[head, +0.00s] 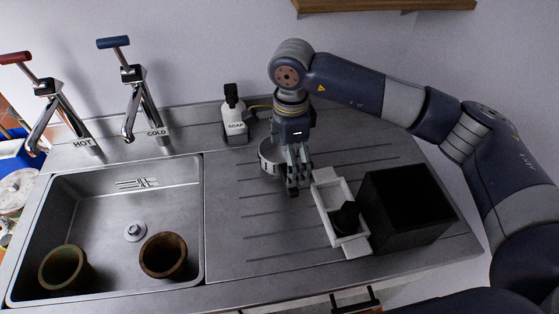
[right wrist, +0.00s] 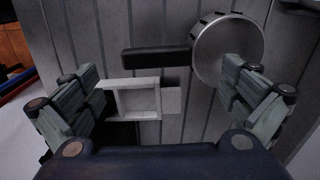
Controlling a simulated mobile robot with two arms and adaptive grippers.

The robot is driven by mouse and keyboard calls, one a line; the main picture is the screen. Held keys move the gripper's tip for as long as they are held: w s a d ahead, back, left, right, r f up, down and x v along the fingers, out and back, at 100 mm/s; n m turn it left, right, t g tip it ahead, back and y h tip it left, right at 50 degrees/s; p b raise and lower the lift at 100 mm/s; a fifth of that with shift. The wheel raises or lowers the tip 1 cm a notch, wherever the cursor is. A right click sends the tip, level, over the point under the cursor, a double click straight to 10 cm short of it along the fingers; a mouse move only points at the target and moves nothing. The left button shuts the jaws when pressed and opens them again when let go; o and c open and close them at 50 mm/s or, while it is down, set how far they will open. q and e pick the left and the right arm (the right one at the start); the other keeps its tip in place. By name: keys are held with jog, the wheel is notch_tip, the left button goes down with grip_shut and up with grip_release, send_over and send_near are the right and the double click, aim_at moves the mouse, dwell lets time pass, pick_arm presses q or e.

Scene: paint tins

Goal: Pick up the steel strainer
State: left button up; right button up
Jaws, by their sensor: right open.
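The steel strainer (head: 268,157) appears to be the round steel piece on the ribbed drainboard, beside my right gripper (head: 293,184). In the right wrist view the round steel face (right wrist: 227,50) has a notched rim, and a black bar like a handle (right wrist: 157,58) points left from it. My right gripper (right wrist: 165,100) is open above the drainboard with nothing between its fingers. Its right-hand finger overlaps the lower edge of the steel face in that view; I cannot tell whether they touch. My left gripper is not in view.
A white tray (head: 324,196) holding a dark object and a black box (head: 405,200) stand right of the gripper. A soap bottle (head: 234,122) is behind. The sink (head: 100,195) at left holds two pots and a round drain piece (head: 134,232). The drainboard's front left is clear.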

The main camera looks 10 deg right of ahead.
aim_at(283, 171)
jog(key=shift+f, duration=0.7)
notch_tip(283, 171, down, 4)
jog(key=p, duration=0.2)
jog(key=shift+f+p, duration=0.15)
jog(key=shift+p, duration=0.25)
jog(key=shift+f, duration=0.6)
jog(key=shift+w, duration=0.1)
jog(key=c, duration=1.1)
